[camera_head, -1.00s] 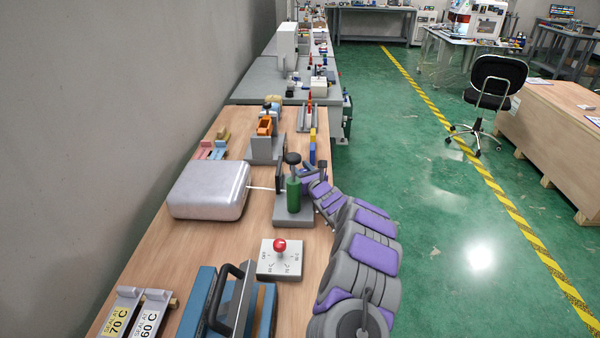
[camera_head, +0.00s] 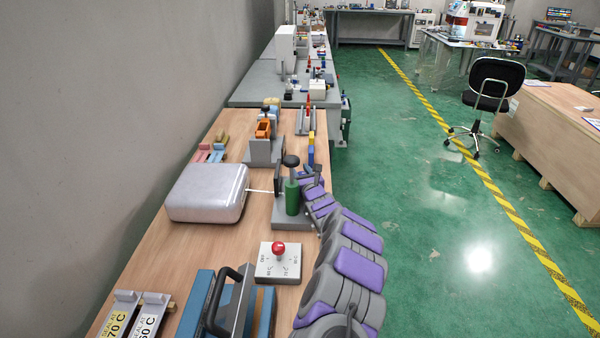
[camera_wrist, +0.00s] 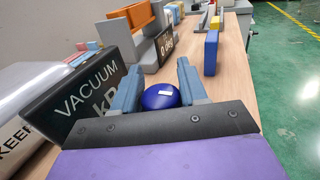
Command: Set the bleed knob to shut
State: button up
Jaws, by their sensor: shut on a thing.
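A round blue knob (camera_wrist: 162,97) with a small white mark on its face sits between the two fingers of my gripper (camera_wrist: 158,75) in the wrist view. I take it for the bleed knob; no label on it is readable. My gripper is shut on it, one finger on each side. A black VACUUM display (camera_wrist: 85,105) stands just left of the fingers. In the head view my gripper (camera_head: 309,177) is beside the grey stand with the green cylinder and black ball top (camera_head: 292,190); the blue knob cannot be made out there.
A pale rounded box (camera_head: 207,192) joins the stand by a thin white tube. Nearer are a white dial plate with a red knob (camera_head: 279,249) and a blue sealer with a black handle (camera_head: 222,300). An orange block (camera_head: 263,128) stands farther back.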

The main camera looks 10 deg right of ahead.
jog(key=o, duration=1)
jog(key=shift+c, duration=0.2)
jog(key=shift+s+d+p, duration=0.25)
jog(key=shift+s+p, duration=0.15)
jog(key=shift+s, duration=0.7)
jog(key=shift+s+d+p, duration=0.2)
jog(key=shift+s+p, duration=0.2)
jog(key=shift+s, duration=0.7)
jog(key=s+p, duration=0.1)
jog(key=s, duration=0.3)
jog(key=s+d+p, duration=0.1)
jog(key=s+p, duration=0.1)
jog(key=s, duration=0.1)
jog(key=s+d+p, duration=0.1)
jog(key=s, duration=0.3)
jog(key=shift+s+f, duration=0.1)
jog(key=shift+s, duration=0.25)
jog(key=shift+s+p, duration=0.3)
jog(key=shift+s, duration=0.15)
jog(key=shift+s, duration=0.1)
